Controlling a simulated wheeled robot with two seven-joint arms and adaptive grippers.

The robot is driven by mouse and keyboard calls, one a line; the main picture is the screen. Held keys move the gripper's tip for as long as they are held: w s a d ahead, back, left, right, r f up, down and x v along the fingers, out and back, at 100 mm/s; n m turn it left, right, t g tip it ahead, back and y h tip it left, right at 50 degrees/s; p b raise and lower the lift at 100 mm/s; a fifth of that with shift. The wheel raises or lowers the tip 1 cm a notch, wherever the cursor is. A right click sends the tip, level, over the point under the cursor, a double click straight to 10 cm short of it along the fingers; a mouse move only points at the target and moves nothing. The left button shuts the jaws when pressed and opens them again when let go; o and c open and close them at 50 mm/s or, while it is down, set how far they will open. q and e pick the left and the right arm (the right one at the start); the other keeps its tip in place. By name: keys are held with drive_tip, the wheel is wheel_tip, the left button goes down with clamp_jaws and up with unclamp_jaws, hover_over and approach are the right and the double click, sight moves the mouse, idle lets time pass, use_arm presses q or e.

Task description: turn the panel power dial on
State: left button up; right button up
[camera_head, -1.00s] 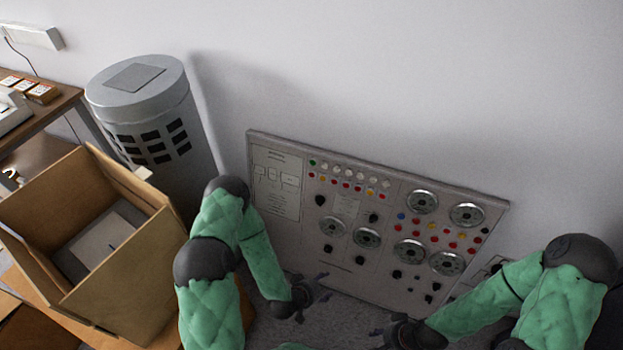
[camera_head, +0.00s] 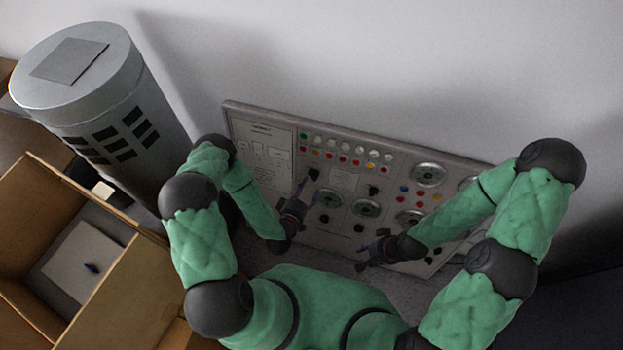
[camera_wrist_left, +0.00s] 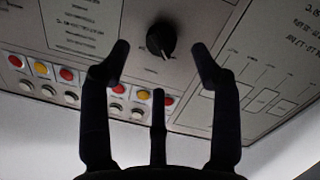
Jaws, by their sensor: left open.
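The grey control panel (camera_head: 350,150) leans against the wall, with dials, lamps and gauges. A black dial knob (camera_head: 314,174) sits at its upper left, below the rows of lamps. In the left wrist view this knob (camera_wrist_left: 160,40) has a pale pointer mark and lies between and just beyond my fingertips. My right gripper (camera_head: 370,250) is open and empty, low before the panel's middle.
A grey cylindrical bin (camera_head: 90,90) stands left of the panel. An open cardboard box (camera_head: 125,290) stands at the lower left. My right forearm covers part of the panel's right side. The wall above is clear.

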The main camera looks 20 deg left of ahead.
sight(313, 179)
use_arm(q)
drive_tip(key=b+x, duration=0.1)
drive_tip(key=x, duration=0.4)
drive_tip(key=shift+w, duration=0.35)
drive_tip(key=shift+s+d+f, duration=0.1)
drive_tip(key=c, duration=1.1)
